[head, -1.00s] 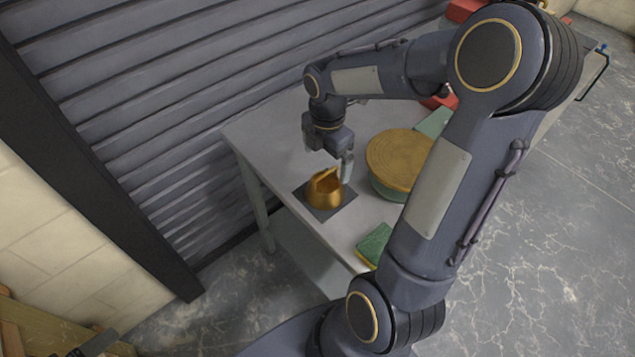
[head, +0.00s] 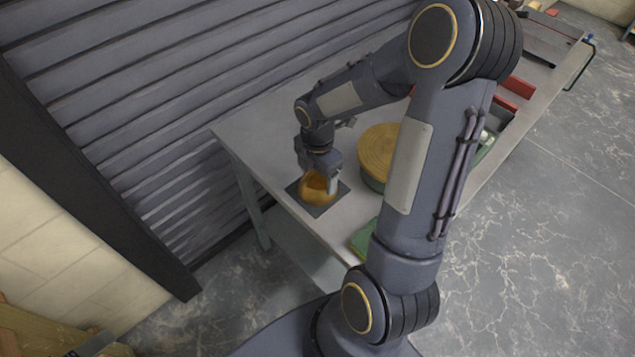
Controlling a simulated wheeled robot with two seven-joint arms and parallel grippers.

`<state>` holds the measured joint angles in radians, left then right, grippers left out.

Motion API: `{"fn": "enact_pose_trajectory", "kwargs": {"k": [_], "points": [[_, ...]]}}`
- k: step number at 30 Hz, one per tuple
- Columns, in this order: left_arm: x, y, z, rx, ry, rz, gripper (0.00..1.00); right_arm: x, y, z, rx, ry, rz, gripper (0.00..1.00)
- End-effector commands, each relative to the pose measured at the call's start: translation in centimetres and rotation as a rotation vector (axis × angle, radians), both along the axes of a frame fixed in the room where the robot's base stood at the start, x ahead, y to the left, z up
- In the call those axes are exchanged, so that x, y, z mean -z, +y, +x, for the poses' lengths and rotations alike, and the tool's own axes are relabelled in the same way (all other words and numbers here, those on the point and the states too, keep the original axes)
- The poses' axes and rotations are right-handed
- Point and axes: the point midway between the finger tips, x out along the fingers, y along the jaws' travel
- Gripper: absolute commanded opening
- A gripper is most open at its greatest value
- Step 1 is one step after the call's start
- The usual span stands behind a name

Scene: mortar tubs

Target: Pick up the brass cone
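The brass cone (head: 314,190) is a golden piece, wide at its base and narrower above. It stands on a dark square mat (head: 322,209) near the left end of the grey table. My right gripper (head: 326,183) points down right over it and hides part of its top. One pale finger shows against the cone's right side. The other finger is hidden, so I cannot tell whether the gripper grips the cone. My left gripper is not in view.
A round green tub with a tan lid (head: 377,152) stands close to the right of the cone. A green sponge-like block (head: 364,240) lies near the table's front edge. Red items (head: 519,86) lie farther along the table (head: 250,130). A grey shutter (head: 150,110) rises behind.

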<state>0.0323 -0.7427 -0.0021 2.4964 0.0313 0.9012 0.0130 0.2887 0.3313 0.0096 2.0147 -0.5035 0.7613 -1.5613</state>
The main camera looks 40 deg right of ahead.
Motion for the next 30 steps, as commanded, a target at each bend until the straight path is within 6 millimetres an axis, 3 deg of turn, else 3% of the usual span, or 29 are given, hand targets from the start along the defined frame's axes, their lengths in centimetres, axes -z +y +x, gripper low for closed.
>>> {"fn": "enact_pose_trajectory", "kwargs": {"k": [1,7,19,24,30], "points": [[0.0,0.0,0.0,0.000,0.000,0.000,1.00,0.0,0.0,0.0,0.000,-0.001,0.000,0.67],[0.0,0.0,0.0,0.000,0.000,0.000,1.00,0.0,0.0,0.0,0.000,-0.001,0.000,0.42],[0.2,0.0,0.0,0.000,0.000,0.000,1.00,-0.9,0.0,0.1,0.000,-0.005,-0.001,0.41],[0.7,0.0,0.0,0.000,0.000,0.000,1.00,-3.5,0.0,0.0,0.000,-0.010,-0.001,0.41],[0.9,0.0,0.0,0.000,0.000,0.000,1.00,-7.9,1.4,-3.5,-0.001,-0.012,-0.002,0.41]]}}
